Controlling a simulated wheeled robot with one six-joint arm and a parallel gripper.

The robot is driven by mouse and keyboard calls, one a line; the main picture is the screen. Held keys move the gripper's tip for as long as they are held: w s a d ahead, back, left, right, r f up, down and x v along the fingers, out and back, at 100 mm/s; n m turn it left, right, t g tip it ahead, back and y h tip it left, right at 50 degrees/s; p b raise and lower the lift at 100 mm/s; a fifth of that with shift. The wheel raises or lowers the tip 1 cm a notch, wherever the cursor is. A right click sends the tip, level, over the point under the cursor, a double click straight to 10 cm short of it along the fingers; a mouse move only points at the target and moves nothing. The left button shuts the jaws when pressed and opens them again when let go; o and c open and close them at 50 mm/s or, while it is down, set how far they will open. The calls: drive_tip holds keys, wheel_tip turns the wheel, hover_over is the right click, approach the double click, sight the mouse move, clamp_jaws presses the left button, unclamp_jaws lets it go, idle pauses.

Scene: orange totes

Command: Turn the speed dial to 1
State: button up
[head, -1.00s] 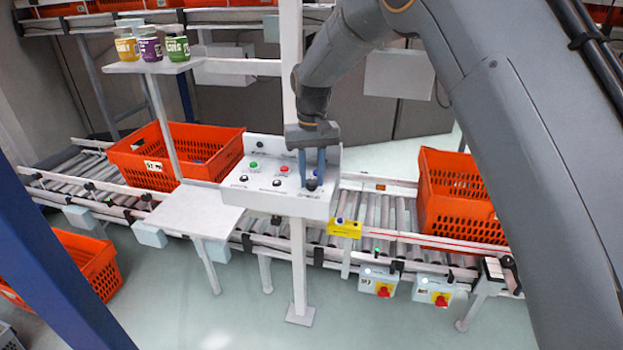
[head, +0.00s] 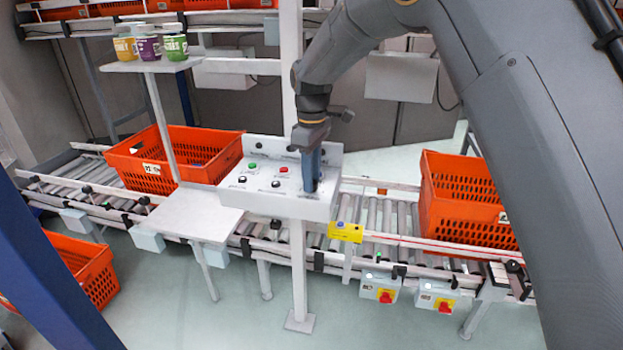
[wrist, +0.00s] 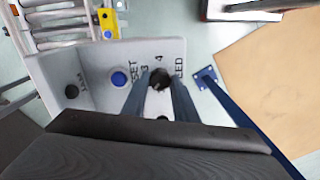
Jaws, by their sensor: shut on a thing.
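The control panel (head: 262,203) is a white box with buttons and black knobs on a white post. The speed dial is a black knob at its right end; in the wrist view the dial (wrist: 160,78) sits by the letters "EED" and the figures 3 and 4. My gripper (head: 313,186) points down at the panel's right end. In the wrist view its blue fingers (wrist: 159,92) are shut on the dial, one on each side. The dial's pointer and its exact setting cannot be made out. The fingers mostly hide the dial in the head view.
A green button (head: 252,166), a red button (head: 284,170) and black knobs share the panel; a blue button (wrist: 119,79) is beside the dial. Orange totes (head: 160,178) (head: 465,215) stand on the roller conveyor on both sides. Cups (head: 149,48) stand on a shelf.

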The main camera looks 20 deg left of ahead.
drive_tip(key=n, duration=0.3)
drive_tip(key=shift+n+b, duration=0.35)
drive_tip(key=shift+n, duration=0.05)
drive_tip(key=shift+r+n+b, duration=0.1)
drive_tip(key=shift+n+b, duration=0.2)
drive_tip(key=shift+n, duration=1.6)
drive_tip(key=o, duration=1.1)
drive_tip(key=shift+c, duration=0.2)
wheel_tip(320, 180, up, 8)
drive_tip(key=shift+f+b, duration=0.15)
drive_tip(key=shift+b, duration=0.85)
